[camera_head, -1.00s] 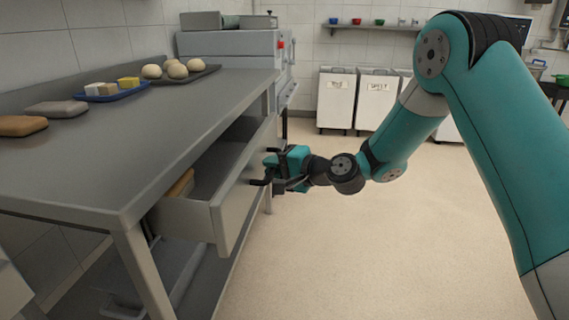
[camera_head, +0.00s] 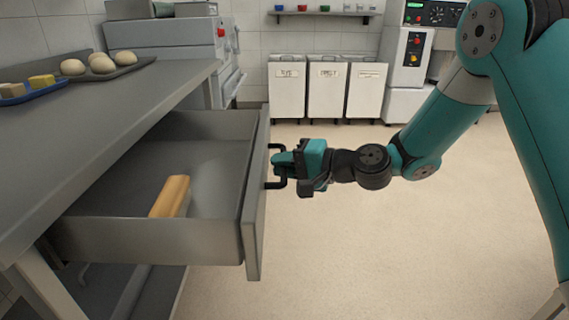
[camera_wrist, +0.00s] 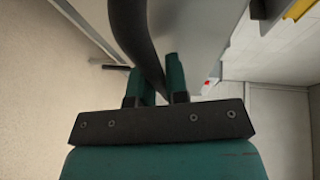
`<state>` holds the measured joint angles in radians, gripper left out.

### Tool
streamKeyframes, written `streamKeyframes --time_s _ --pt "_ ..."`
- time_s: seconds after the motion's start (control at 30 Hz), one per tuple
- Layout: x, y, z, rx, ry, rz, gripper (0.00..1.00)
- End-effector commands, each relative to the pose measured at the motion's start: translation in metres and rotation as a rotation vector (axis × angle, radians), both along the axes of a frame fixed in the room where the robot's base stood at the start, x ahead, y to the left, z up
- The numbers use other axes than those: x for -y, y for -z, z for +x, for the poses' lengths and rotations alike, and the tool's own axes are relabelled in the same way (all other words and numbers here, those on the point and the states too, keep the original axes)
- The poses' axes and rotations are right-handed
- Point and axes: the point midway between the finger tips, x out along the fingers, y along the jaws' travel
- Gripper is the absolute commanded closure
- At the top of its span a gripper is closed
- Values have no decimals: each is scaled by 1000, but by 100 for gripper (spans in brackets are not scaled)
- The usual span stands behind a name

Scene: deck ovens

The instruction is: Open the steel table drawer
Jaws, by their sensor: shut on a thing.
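The steel table (camera_head: 130,103) stands on the left. Its drawer (camera_head: 160,242) is pulled far out, and its inside shows from above. A tan wooden block-like object (camera_head: 170,197) lies inside the drawer. The drawer's dark handle (camera_head: 271,184) is on the outer face of its front. My gripper (camera_head: 282,165) is shut on the handle, right of the drawer front. In the wrist view the dark handle bar (camera_wrist: 135,40) passes between the two teal fingers of my gripper (camera_wrist: 158,82).
A blue tray (camera_head: 25,96) with yellow and pale blocks and a dark tray (camera_head: 118,70) with dough balls are on the tabletop. White bins (camera_head: 326,92) stand by the back wall. The floor (camera_head: 370,250) right of the drawer is clear.

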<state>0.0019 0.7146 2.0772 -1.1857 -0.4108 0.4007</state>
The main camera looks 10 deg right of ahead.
Motion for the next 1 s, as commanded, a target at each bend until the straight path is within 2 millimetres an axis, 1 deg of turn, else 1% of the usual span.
streamKeyframes --time_s 0.23,0.27,0.3,0.67,0.77,0.87,0.97,1.0 --pt "-1 0 -1 -1 -4 0 100" --pt "-1 0 -1 -1 -4 0 81" --pt "0 0 -1 -1 -3 1 75" --pt "0 0 0 -1 0 0 75" --pt "4 -1 -2 -2 1 0 75" --pt "15 -3 -7 -2 3 -1 75" --pt "32 -7 -17 -4 6 1 75" --pt "41 -9 -21 -3 7 0 75"
